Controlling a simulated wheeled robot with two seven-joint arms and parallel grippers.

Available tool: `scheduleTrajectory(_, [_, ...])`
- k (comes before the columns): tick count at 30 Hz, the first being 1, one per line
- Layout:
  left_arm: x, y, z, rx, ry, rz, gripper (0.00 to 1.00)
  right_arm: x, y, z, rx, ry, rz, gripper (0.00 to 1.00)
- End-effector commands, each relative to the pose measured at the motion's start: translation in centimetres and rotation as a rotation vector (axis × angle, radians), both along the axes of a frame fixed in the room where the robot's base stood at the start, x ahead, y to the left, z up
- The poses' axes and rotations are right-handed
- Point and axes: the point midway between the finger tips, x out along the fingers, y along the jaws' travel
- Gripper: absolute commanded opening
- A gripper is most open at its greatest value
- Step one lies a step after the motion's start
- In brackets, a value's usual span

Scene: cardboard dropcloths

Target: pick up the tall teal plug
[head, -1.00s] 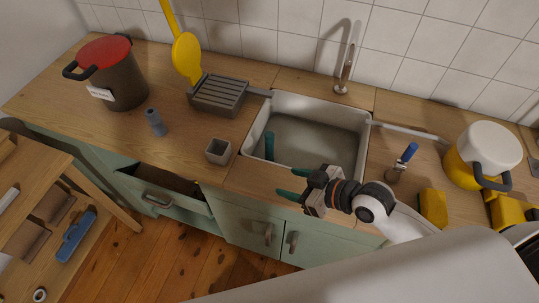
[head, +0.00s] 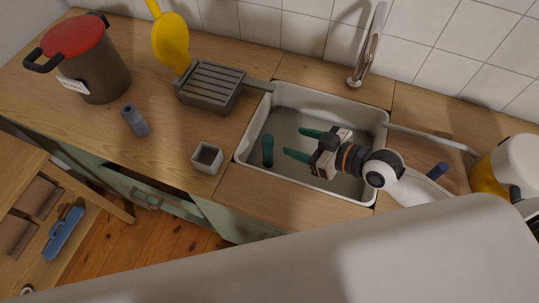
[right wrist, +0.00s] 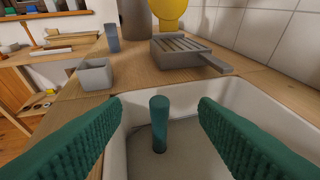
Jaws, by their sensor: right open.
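The tall teal plug (head: 268,151) stands upright in the left part of the white sink (head: 376,112). In the right wrist view the plug (right wrist: 159,124) rises from the sink floor, centred between my fingers and beyond their tips. My right gripper (head: 297,143) is over the sink, to the right of the plug, with its two teal fingers spread and pointing left toward it. The right gripper (right wrist: 160,105) is open and empty in the wrist view. The plug touches neither finger. My left gripper is not in view.
The faucet (head: 368,50) rises behind the sink.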

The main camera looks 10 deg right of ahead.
Motion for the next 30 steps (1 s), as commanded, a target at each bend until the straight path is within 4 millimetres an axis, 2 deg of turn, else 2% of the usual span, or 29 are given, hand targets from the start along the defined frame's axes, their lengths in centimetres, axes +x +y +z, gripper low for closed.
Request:
scheduleTrajectory(1, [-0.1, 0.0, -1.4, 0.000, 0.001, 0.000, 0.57, 0.0, 0.0, -1.4, 0.001, 0.001, 0.000, 0.54])
scheduleTrajectory(3, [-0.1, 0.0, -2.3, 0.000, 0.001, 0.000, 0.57, 0.0, 0.0, -2.3, 0.001, 0.001, 0.000, 0.54])
scheduleTrajectory(12, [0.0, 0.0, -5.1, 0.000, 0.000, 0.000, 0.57, 0.0, 0.0, -5.1, 0.000, 0.000, 0.000, 0.54])
scheduleTrajectory(17, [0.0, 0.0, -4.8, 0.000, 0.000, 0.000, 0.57, 1.0, 0.7, -5.3, 0.004, -0.003, -0.004, 0.54])
scheduleTrajectory(24, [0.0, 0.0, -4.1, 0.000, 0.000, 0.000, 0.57, 3.8, 3.3, -6.8, 0.004, -0.001, -0.002, 0.54])
scheduleTrajectory(30, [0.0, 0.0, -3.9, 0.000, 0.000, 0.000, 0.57, 4.8, 4.3, -7.6, 0.001, 0.000, 0.000, 0.54])
